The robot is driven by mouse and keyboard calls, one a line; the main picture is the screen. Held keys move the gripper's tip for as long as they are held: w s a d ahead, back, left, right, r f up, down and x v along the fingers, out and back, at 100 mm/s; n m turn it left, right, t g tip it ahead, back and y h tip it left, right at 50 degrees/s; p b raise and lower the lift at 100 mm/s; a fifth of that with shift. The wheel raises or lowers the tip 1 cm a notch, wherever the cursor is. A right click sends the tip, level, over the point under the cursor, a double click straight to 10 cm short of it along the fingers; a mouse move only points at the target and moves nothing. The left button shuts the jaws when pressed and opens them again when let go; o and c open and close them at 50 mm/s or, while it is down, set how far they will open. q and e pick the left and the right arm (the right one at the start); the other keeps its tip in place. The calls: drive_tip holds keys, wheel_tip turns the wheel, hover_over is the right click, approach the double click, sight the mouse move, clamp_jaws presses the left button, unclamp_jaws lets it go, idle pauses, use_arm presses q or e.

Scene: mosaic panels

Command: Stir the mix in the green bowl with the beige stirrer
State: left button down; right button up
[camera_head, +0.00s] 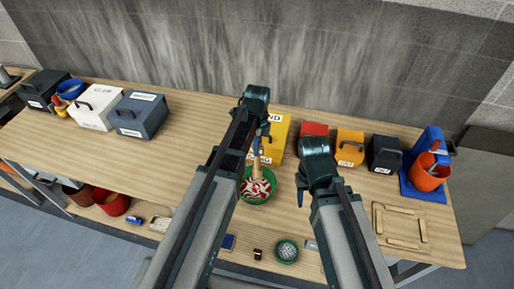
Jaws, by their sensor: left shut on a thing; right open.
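The green bowl (269,198) stands on the wooden table near its front edge, with a red and white mix (257,188) in it. The beige stirrer (257,171) stands close to upright, its lower end in the mix. My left gripper (264,140) is above the bowl, shut on the stirrer's upper part; my own arm hides some of it. My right gripper (301,182) is to the right of the bowl, open and apart from it, largely hidden by my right arm.
Behind the bowl stands a yellow box (278,132). Red (314,129), orange (350,147) and black (384,153) boxes stand to its right.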

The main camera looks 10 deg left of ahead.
use_arm(q)
drive_tip(key=shift+f+b, duration=2.5)
drive_tip(key=shift+f, duration=0.3)
drive_tip(key=shift+s+a+r+p, duration=0.25)
drive_tip(key=shift+s+a+p, duration=0.05)
drive_tip(key=shift+s+d+f, duration=0.15)
drive_tip(key=shift+s, duration=0.45)
drive_tip(key=shift+s+d+f, duration=0.1)
drive_tip(key=shift+s, duration=0.5)
drive_tip(key=shift+f+b, duration=0.35)
drive_tip(key=shift+b, duration=0.25)
drive_tip(key=shift+r, duration=0.15)
